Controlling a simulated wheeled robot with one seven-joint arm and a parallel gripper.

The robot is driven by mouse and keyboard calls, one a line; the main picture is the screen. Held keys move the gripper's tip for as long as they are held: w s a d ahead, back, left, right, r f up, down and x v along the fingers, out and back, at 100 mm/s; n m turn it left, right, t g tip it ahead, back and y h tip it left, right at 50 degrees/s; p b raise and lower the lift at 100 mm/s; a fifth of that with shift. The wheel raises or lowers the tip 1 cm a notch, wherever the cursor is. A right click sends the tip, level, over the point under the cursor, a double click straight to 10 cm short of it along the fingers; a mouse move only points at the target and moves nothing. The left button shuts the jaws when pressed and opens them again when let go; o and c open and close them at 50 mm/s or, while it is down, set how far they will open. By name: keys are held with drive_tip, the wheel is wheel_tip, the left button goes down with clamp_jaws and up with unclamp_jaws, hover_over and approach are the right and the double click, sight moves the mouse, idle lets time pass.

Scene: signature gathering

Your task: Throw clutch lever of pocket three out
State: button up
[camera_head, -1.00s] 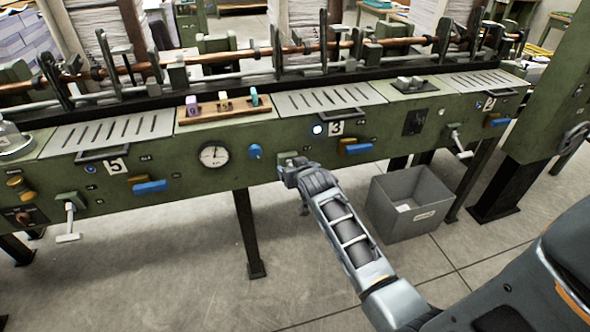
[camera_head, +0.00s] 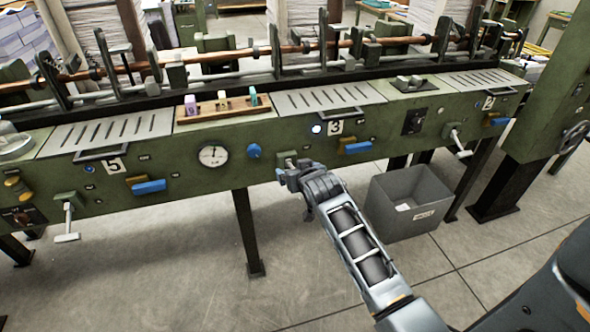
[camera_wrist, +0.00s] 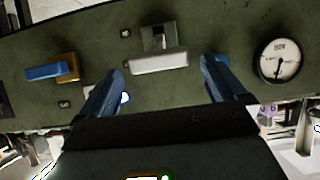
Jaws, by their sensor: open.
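My gripper (camera_wrist: 163,72) is open and empty, facing the green panel; how far the lever is from the fingertips is unclear. In the head view my gripper (camera_head: 291,181) is at the panel, left of the "3" plate (camera_head: 335,128), and hides most of the lever. Only a bit of its bracket (camera_head: 286,161) shows there.
Beside the lever are a blue handle on a yellow mount (camera_head: 357,147), a blue knob (camera_head: 254,151) and a round gauge (camera_head: 213,155). A grey bin (camera_head: 409,204) stands on the floor right of my arm. Another clutch lever (camera_head: 68,212) is at far left.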

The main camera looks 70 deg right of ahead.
drive_tip(key=shift+v, duration=1.55)
drive_tip(key=shift+c, duration=0.3)
